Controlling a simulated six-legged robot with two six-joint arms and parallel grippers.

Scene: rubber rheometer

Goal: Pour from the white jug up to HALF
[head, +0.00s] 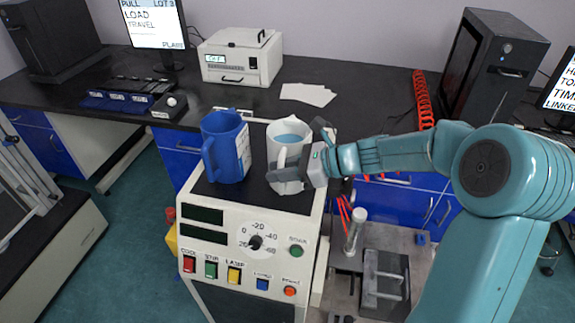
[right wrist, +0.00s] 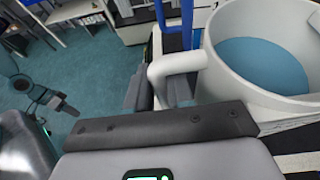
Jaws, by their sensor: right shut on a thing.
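The white jug (head: 285,182) stands upright on the black top of the white instrument cabinet. It holds blue liquid, which also shows inside the white jug in the right wrist view (right wrist: 228,84). My right gripper (head: 296,166) is shut on the white jug's handle, which stands between its fingers in the right wrist view. The blue jug (head: 230,150) stands upright just left of the white jug, with its handle toward the left front and a pale label on its right side. The label's marks are too small to read, and its inside is hidden.
The instrument cabinet's front panel (head: 243,240) has a dial and coloured buttons. A white boxy device (head: 240,58) and white papers (head: 307,94) are on the black bench behind. A metal fixture (head: 384,280) is right of the cabinet. A red coiled hose (head: 422,100) hangs behind my right arm.

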